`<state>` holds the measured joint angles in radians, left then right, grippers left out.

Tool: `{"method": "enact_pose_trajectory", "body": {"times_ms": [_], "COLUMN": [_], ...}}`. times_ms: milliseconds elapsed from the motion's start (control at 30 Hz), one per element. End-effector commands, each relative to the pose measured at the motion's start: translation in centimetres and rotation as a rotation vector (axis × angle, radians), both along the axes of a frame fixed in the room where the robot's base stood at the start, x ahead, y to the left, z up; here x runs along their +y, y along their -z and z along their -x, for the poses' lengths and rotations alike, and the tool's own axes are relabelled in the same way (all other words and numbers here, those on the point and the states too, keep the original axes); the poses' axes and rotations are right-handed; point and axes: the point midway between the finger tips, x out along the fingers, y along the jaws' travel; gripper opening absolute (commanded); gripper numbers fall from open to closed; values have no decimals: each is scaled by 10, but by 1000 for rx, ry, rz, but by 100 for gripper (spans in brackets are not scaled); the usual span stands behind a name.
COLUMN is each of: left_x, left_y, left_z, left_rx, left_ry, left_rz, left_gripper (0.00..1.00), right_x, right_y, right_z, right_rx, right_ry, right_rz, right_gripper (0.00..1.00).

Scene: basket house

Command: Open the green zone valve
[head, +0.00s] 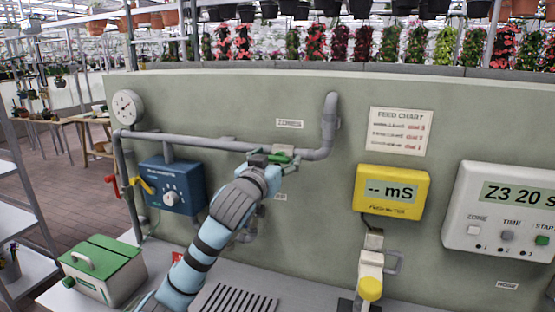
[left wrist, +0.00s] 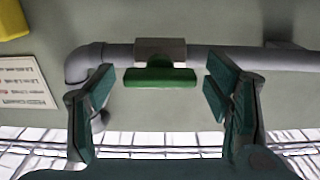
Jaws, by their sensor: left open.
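The green zone valve handle (head: 283,156) is on the grey horizontal pipe against the panel, left of where the pipe turns up. In the left wrist view the green handle (left wrist: 160,77) is a short bar lying parallel to the pipe, below a grey-brown valve body (left wrist: 160,51). My left gripper (head: 270,159) is at the valve in the head view and partly covers it. In the left wrist view its dark green fingers (left wrist: 158,82) are open, one on each side of the handle, with gaps on both sides. My right gripper is not in view.
On the panel are a gauge (head: 125,107), a blue control box (head: 173,186) with red and yellow levers beside it, a yellow meter (head: 391,192), a feed chart (head: 398,131) and a white timer (head: 505,210). A green-lidded box (head: 103,268) stands at lower left.

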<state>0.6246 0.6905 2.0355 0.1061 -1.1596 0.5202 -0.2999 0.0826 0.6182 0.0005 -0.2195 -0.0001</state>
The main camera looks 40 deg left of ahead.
Motion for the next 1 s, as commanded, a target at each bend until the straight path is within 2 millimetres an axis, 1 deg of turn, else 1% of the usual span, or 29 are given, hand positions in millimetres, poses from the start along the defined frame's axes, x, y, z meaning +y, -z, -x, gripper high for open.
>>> {"method": "enact_pose_trajectory", "body": {"times_ms": [200, 333, 433, 867, 933, 967, 1000], "left_x": [-15, -21, -22, -22, -24, -27, -31], "left_y": [1, 1, 1, 2, 13, 23, 43], "left_z": [43, 60, 62, 61, 61, 60, 61], "left_rx": [3, 3, 2, 4, 28, 50, 93], "left_ry": [2, 1, 1, 1, 5, 9, 15], "left_rz": [-8, -4, 0, 0, 0, -1, 0], "left_gripper": [72, 72, 72, 72, 72, 72, 72], "right_x": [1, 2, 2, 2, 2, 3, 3], "right_y": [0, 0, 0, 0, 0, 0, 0], "right_z": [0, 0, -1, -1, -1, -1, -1], "right_rx": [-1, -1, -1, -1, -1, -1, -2], "right_ry": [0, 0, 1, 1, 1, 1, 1], "right_rz": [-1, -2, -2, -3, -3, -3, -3], "right_gripper": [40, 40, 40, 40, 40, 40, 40]}}
